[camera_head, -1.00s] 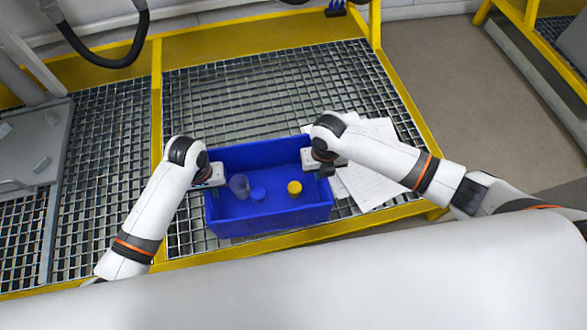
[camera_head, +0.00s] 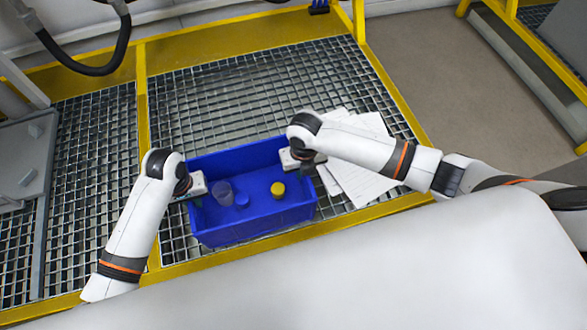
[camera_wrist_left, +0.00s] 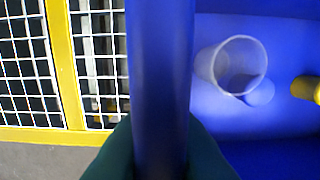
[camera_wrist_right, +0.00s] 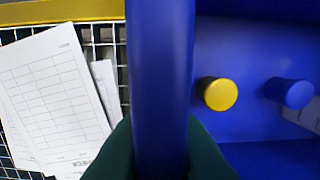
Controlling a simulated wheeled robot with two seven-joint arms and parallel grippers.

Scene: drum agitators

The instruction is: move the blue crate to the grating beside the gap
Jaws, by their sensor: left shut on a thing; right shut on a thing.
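The blue crate (camera_head: 262,222) is over the right grating panel (camera_head: 240,95) near its front edge; I cannot tell whether it touches the grating. Inside are a clear cup (camera_head: 223,192), a blue cap (camera_head: 242,201) and a yellow cap (camera_head: 278,189). My left gripper (camera_head: 196,189) is shut on the crate's left wall, which runs between its fingers in the left wrist view (camera_wrist_left: 160,120). My right gripper (camera_head: 297,161) is shut on the right wall, seen between its fingers in the right wrist view (camera_wrist_right: 160,120).
White paper sheets (camera_head: 360,175) lie on the grating right of the crate. A yellow beam (camera_head: 142,120) divides the two grating panels. A grey plate (camera_head: 25,160) lies at the far left. The grating behind the crate is clear. A black hose (camera_head: 85,65) hangs at the back left.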

